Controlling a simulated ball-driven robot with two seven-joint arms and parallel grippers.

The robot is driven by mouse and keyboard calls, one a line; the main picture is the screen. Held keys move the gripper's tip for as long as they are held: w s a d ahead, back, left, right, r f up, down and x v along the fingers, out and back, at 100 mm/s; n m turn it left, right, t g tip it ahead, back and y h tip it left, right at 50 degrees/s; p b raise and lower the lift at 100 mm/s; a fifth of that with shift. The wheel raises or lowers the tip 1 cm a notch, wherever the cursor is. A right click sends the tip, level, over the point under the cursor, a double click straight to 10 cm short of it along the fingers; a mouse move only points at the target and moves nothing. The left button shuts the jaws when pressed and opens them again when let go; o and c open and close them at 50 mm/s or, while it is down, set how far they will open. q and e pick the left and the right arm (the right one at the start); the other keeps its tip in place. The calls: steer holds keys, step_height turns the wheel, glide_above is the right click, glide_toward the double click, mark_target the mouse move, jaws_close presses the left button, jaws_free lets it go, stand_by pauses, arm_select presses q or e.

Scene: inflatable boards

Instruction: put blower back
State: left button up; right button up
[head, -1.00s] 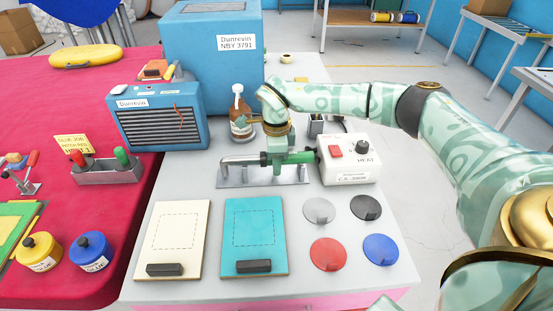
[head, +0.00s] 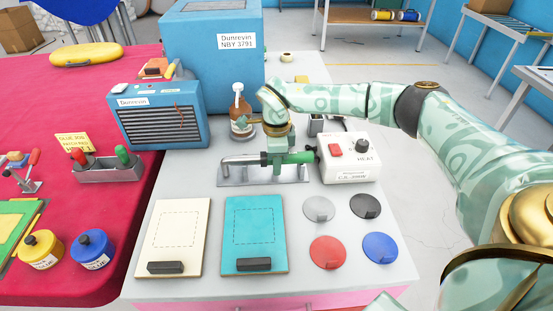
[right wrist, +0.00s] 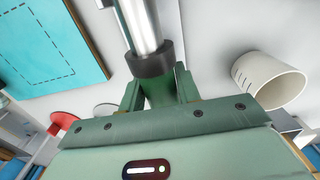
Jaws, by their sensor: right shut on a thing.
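The blower (head: 300,157) has a green handle, a dark collar and a bent metal tube pointing left. My right gripper (head: 278,159) is shut on its green handle. In the right wrist view the blower's metal tube (right wrist: 139,24) runs up from between the fingers (right wrist: 158,95). The flat metal stand (head: 292,174) lies directly below the blower on the grey table. I cannot tell whether the blower touches it. The white heat box (head: 350,172) with a red switch stands just right of the handle. My left gripper is not in view.
Cream (head: 172,265) and teal (head: 256,250) boards lie in front, beside several coloured discs. A brown bottle (head: 240,112) stands behind the gripper. A blue heater (head: 130,137) is at the back left. In the right wrist view a white slotted cylinder (right wrist: 268,82) is on the right.

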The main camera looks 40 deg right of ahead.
stand_by(0.3)
steer(key=o, duration=1.5)
steer(key=shift+o, duration=0.2)
steer(key=shift+r+p, duration=2.35)
steer(key=shift+r, duration=0.7)
steer(key=shift+f, duration=0.1)
